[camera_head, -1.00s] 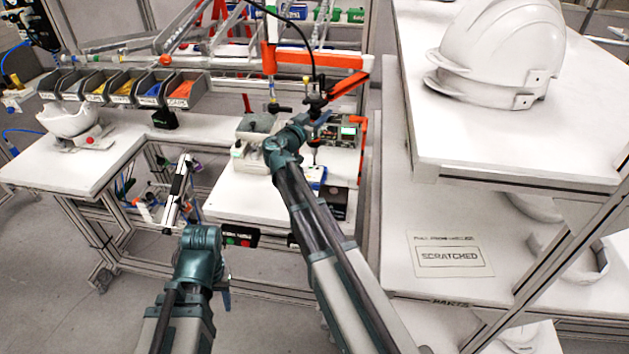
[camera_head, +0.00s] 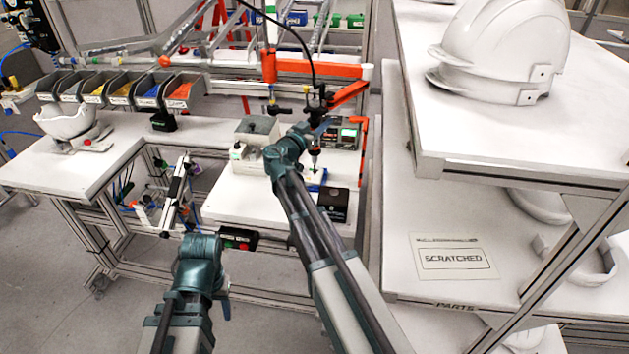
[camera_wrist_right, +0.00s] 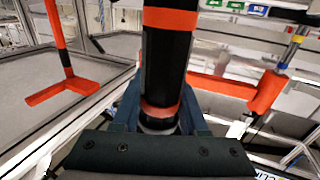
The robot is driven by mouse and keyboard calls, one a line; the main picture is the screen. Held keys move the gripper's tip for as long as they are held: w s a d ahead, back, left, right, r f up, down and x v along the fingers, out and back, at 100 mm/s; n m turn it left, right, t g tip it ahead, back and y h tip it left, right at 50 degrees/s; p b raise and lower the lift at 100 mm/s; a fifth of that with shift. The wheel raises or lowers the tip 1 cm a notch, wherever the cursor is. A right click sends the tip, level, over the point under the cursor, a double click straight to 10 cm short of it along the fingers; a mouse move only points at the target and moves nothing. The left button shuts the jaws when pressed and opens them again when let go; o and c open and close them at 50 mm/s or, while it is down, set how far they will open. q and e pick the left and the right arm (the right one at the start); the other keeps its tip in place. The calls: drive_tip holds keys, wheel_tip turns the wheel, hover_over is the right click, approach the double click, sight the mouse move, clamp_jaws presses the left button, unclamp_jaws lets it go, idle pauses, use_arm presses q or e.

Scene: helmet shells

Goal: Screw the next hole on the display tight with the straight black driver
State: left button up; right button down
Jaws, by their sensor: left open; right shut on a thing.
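The straight black driver (camera_head: 317,101) hangs upright from a cable in the head view. My right gripper (camera_head: 319,127) is shut on it. The right wrist view shows the black driver body (camera_wrist_right: 167,60) with orange bands between my blue fingers (camera_wrist_right: 160,115).
An orange arm (camera_head: 315,70) spans behind the driver. A grey box (camera_head: 257,130) and a controller with a screen (camera_head: 347,134) flank the fixture. A black box (camera_head: 333,204) stands in front. A shelf with white helmet shells (camera_head: 500,55) closes off the right.

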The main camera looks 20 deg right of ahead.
drive_tip(key=shift+f+b, duration=1.5)
drive_tip(key=shift+f, duration=0.1)
idle(2.0)
idle(0.5)
wheel_tip(320, 180, up, 6)
drive_tip(key=p, duration=0.6)
